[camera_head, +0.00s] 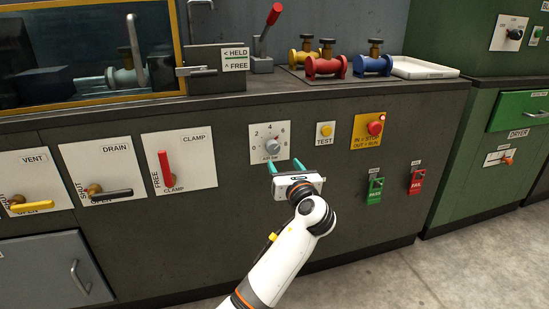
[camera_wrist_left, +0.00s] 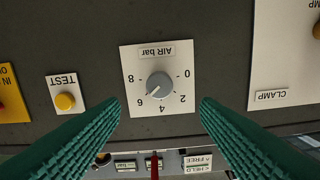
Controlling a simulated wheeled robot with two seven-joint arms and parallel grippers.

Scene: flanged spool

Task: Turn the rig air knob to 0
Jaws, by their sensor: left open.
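The rig air knob (camera_head: 271,145) is a small grey dial on a white plate on the dark cabinet front. In the left wrist view the knob (camera_wrist_left: 160,83) appears upside down, with "AIR bar" and a scale from 0 to 8 around it. Its white pointer mark aims at about 6. My left gripper (camera_head: 284,165) is open and empty, just below and in front of the plate. In the left wrist view its green fingers (camera_wrist_left: 160,104) stand apart either side of the plate's lower part, not touching the knob. My right gripper is out of view.
A yellow TEST button (camera_head: 325,130) and a red stop button (camera_head: 375,127) sit right of the knob. The red CLAMP lever (camera_head: 165,168) is to its left. Green (camera_head: 375,190) and red (camera_head: 416,181) tags hang lower right. Valves stand on the countertop above.

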